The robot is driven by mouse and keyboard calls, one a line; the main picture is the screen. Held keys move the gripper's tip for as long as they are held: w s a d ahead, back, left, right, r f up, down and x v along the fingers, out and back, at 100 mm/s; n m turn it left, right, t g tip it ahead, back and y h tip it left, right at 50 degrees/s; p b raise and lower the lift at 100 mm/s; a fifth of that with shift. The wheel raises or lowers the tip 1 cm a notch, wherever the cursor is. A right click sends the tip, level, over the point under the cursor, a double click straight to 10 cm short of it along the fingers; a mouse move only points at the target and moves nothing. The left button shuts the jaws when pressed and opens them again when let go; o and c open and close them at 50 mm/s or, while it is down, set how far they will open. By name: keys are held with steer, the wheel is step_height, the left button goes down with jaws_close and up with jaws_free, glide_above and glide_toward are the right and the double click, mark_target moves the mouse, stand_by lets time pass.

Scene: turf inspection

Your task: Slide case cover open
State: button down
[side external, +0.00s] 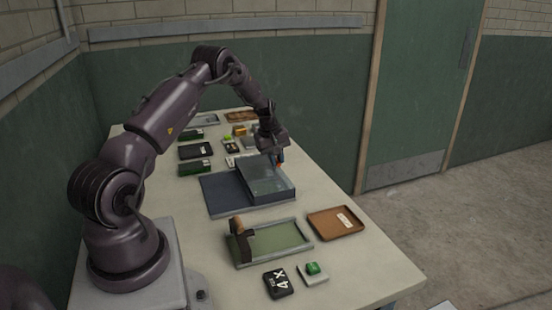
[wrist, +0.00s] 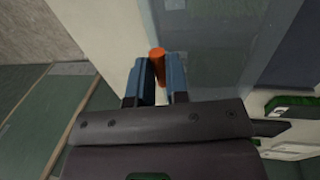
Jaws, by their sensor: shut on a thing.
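The case (side external: 226,194) is a dark blue tray-like box in the middle of the table. Its clear cover (side external: 264,173) lies over the right part, leaving the left part of the case uncovered in the side view. The cover also fills much of the wrist view (wrist: 205,45). An orange knob (wrist: 157,54) stands at the cover's edge, between my blue fingertips. My gripper (wrist: 160,78) is shut on this knob. In the side view my gripper (side external: 279,157) is at the far right corner of the case, and its fingers partly hide the knob.
A green tray (side external: 275,240) with a brown-handled piece and a brown tray (side external: 336,223) lie in front of the case. A black 4X block (side external: 278,283) and a green button (side external: 313,268) are nearer. Several small items sit behind the case. The table's right edge is close to my gripper.

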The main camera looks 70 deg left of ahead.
steer(key=s, duration=1.3)
steer(key=shift+s+a, duration=0.1)
steer(key=shift+s, duration=0.15)
steer(key=c, duration=1.1)
jaws_free()
steer(key=shift+w, duration=0.1)
step_height(320, 180, up, 13)
steer(key=s, duration=0.2)
steer(key=shift+s, duration=0.3)
steer(key=shift+f, duration=0.15)
